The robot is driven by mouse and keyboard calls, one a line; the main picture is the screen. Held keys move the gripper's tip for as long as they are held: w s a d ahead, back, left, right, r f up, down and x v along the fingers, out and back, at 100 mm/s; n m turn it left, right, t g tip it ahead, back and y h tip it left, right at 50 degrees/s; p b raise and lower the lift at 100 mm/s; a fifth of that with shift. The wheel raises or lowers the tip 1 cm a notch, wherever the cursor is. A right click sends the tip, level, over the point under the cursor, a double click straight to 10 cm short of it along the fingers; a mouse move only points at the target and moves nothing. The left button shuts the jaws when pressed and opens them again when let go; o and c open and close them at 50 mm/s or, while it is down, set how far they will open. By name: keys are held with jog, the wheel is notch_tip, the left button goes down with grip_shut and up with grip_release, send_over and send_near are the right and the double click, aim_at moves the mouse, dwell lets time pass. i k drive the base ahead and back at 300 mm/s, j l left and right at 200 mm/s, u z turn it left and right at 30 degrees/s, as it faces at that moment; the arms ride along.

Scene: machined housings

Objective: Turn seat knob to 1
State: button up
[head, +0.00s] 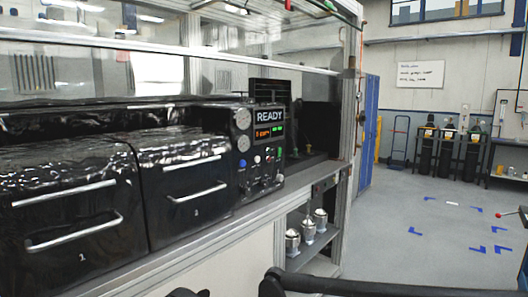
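A black control panel (262,150) stands at the right end of the black machine. It has a lit READY sign (269,116), an orange and green readout (268,131) and two round gauges. Small coloured buttons and knobs (266,170) sit below the readout, in blue, white, red and green. They are too small to tell which is the seat knob or where it points. Dark parts of my arm (350,286) cross the bottom edge. My gripper cannot be made out in this view.
Two black drawers or covers, marked 1 (75,225) and 2 (188,185), have silver bar handles standing out left of the panel. A metal frame post (347,110) rises right of it. Silver canisters (307,230) stand on a shelf below. Open floor (400,230) lies to the right.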

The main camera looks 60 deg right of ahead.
aim_at(245, 190)
jog(key=z, duration=1.6)
